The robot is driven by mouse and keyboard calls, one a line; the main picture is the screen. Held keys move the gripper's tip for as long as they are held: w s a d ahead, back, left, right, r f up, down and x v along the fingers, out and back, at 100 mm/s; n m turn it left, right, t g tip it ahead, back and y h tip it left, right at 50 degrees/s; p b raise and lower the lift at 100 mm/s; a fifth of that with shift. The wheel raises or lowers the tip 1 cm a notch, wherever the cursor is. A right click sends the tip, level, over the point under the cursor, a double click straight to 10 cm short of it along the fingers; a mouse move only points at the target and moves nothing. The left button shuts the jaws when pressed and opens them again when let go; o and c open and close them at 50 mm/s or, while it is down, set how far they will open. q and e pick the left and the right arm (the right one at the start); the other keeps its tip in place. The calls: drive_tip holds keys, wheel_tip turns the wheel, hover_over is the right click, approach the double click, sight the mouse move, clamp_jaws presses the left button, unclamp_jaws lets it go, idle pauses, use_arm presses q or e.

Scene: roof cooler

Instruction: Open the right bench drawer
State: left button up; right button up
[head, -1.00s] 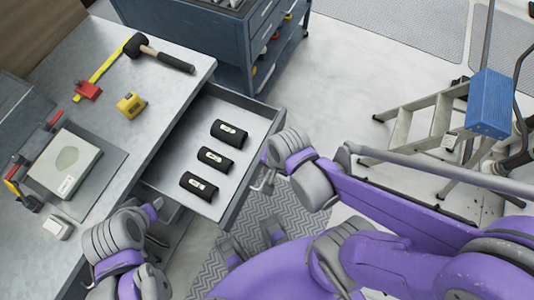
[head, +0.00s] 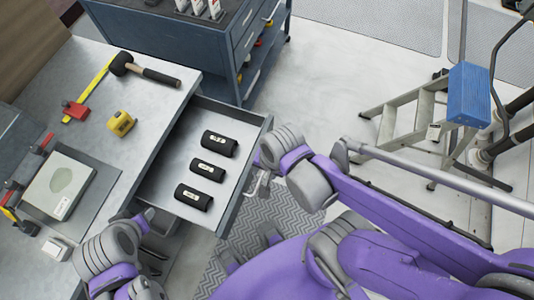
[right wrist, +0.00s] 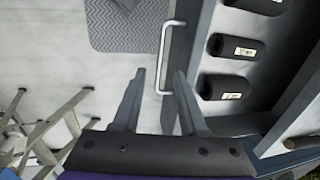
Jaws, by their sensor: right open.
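The right bench drawer (head: 160,184) stands pulled well out from the grey workbench in the head view. Several black cylindrical items (head: 208,170) lie inside it. Its pale bar handle (right wrist: 162,58) shows in the right wrist view, on the outside of the drawer front (right wrist: 181,60). My right gripper (head: 259,186) is at the drawer front. In the right wrist view, its two fingers (right wrist: 160,75) are apart, with the handle's near end between their tips; I cannot tell whether they touch it. My left arm's end (head: 112,255) is beside the bench at lower left; its jaws cannot be made out.
A blue tool cart (head: 225,50) stands beyond the drawer. A stepladder (head: 425,105) stands at right. Floor between them is clear.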

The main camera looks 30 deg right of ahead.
use_arm(q)
drive_tip(key=r+p, duration=0.1)
drive_tip(key=w+r, duration=0.1)
drive_tip(key=r, duration=0.1)
drive_tip(key=shift+p, duration=0.4)
use_arm(e)
wheel_tip(320, 180, up, 6)
drive_tip(key=shift+s+d, duration=0.35)
drive_tip(key=shift+s, duration=0.05)
